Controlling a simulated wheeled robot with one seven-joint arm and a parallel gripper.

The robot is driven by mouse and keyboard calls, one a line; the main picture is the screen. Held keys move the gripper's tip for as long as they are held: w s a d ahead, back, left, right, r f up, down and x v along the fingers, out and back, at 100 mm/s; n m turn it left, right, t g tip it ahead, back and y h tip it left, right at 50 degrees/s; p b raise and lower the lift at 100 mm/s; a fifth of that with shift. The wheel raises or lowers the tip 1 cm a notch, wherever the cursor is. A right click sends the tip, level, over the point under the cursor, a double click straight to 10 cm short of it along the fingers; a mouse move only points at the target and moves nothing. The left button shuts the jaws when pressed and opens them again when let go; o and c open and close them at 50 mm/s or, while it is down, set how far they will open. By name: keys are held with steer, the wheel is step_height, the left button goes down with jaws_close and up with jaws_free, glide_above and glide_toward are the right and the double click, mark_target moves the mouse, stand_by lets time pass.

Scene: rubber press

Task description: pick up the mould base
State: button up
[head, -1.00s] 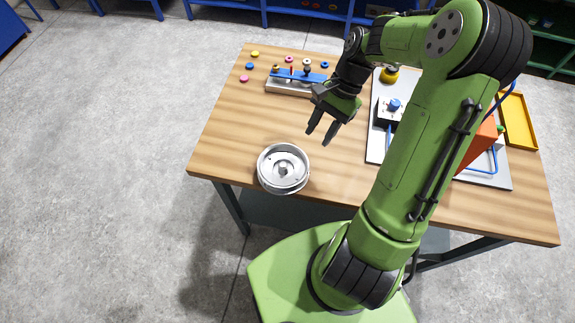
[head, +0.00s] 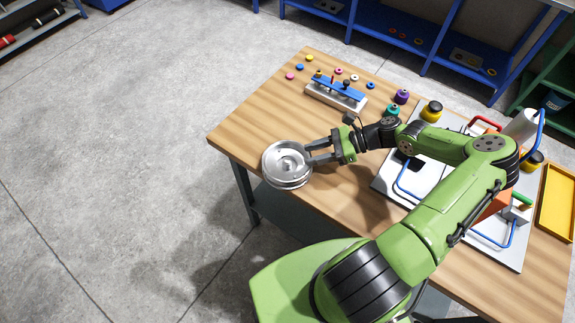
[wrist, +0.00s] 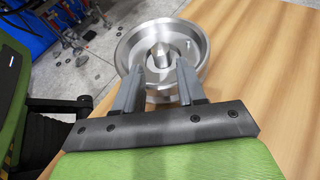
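The mould base appears to be the round silver metal dish (head: 287,160) with a raised centre, sitting upright at the near left edge of the wooden table. In the wrist view the dish (wrist: 193,33) lies straight ahead, with its central post between the finger lines. My gripper (head: 308,152) reaches in level from the right, its fingertips at the dish's right side. In the wrist view my gripper (wrist: 161,66) has its two fingers apart, overlapping the near part of the dish. Whether the fingers touch it I cannot tell.
A metal block with a blue bar (head: 337,92) and several small coloured discs stand at the back of the wooden table (head: 250,120). A grey plate (head: 385,183) with equipment and a yellow tray (head: 559,203) are to the right. Floor lies beyond the left edge.

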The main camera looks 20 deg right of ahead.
mark_target(290, 160)
steer(key=x, duration=0.6)
steer(key=shift+a+f, duration=0.1)
steer(key=shift+a, duration=0.1)
jaws_close()
steer(key=shift+s, duration=0.1)
stand_by(0.9)
